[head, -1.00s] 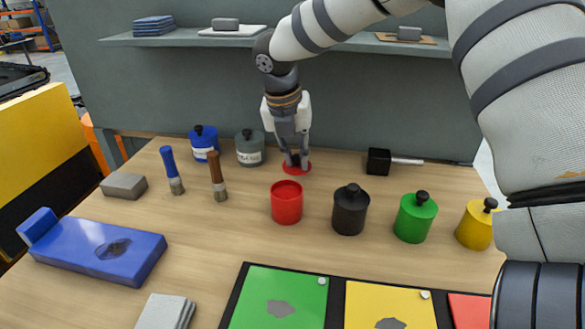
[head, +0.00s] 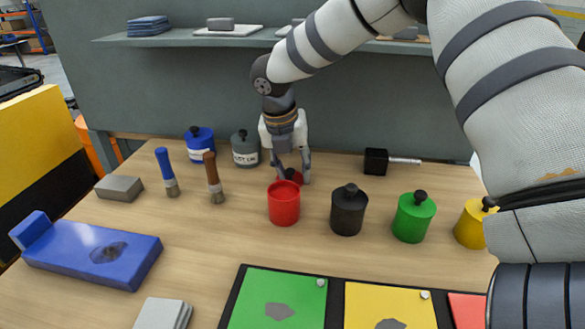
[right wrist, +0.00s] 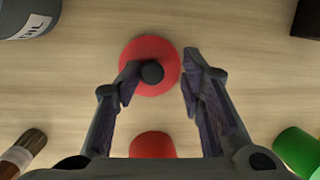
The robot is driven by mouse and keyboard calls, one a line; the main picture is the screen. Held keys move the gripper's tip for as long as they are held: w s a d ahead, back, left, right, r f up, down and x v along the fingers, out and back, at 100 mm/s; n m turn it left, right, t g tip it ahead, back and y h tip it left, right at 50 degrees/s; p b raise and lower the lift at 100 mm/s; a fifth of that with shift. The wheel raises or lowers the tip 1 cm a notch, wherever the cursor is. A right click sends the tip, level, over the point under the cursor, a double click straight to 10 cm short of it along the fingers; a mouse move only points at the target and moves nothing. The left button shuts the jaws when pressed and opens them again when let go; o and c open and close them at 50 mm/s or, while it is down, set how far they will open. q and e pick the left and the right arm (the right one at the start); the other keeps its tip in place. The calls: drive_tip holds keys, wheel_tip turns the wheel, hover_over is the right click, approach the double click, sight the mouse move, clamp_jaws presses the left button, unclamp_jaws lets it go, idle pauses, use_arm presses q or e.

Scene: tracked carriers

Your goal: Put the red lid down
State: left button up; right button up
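The red lid (right wrist: 146,52) with its black knob (right wrist: 152,72) appears to lie flat, knob up, on the wooden table. In the head view the lid (head: 294,177) is just behind the open red pot (head: 284,204), which hides part of it. My right gripper (head: 293,176) is open above the lid. In the right wrist view its fingers (right wrist: 160,75) are spread on both sides of the knob, the left finger close to or touching it, the right one clear. The red pot (right wrist: 152,146) shows at the bottom there. My left gripper is not in view.
Right of the red pot stand black (head: 348,211), green (head: 413,217) and yellow (head: 473,223) lidded pots. Blue (head: 201,142) and grey (head: 245,150) pots stand behind left. A mallet (head: 377,162) lies behind right. Two brushes stand left. The wood right of the lid is clear.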

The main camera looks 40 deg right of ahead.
drive_tip(key=v, duration=0.7)
drive_tip(key=shift+r+p, duration=0.3)
